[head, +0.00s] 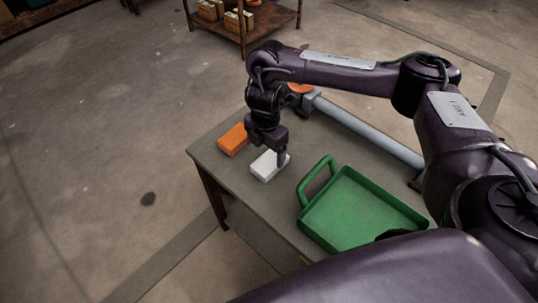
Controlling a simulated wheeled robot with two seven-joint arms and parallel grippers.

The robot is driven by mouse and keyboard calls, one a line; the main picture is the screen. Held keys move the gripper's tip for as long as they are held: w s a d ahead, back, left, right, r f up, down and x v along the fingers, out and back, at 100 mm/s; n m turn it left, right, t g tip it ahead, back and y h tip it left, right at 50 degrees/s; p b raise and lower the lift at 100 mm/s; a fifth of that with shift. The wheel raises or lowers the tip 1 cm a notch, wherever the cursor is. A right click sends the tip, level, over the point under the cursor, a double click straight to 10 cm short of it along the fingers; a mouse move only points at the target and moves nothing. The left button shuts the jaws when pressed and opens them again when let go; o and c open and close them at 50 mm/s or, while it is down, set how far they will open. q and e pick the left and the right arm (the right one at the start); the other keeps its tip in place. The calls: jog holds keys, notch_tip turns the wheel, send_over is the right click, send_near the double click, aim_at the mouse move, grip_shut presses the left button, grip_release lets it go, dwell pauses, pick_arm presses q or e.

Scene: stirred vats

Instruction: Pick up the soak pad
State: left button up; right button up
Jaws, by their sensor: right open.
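A white, flat, block-shaped pad (264,171), which looks like the soak pad, lies on the small grey table (225,160). An orange block (233,139) lies just behind it to the left. My right gripper (281,160) points down at the white pad's right end, its fingers open. The fingers overlap the pad's edge in the picture, and I cannot tell whether they touch it. The far finger is partly hidden. My left gripper is not in view.
A green tray (362,208) with a loop handle stands on the table to the right of the pad. A grey pipe (370,132) with an orange end (300,88) runs along the table's back. A shelf (270,20) with boxes stands far behind. Floor at left is clear.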

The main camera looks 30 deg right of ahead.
aim_at(268, 162)
jog(key=shift+s+f+b, duration=0.2)
jog(key=shift+f, duration=0.35)
jog(key=shift+s+f+b, duration=0.2)
jog(key=shift+f, duration=0.35)
jog(key=shift+f+b, duration=0.4)
jog(key=shift+f, duration=0.4)
jog(key=shift+w+d+f, duration=0.15)
jog(key=shift+d+f, duration=0.05)
jog(key=shift+f, duration=0.8)
jog(key=shift+w+f, duration=0.1)
jog(key=shift+f, duration=0.1)
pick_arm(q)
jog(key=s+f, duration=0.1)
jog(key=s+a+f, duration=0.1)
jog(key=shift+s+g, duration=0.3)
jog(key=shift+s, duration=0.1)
pick_arm(e)
jog(key=shift+r, duration=0.1)
jog(key=shift+c, duration=0.4)
jog(key=c, duration=1)
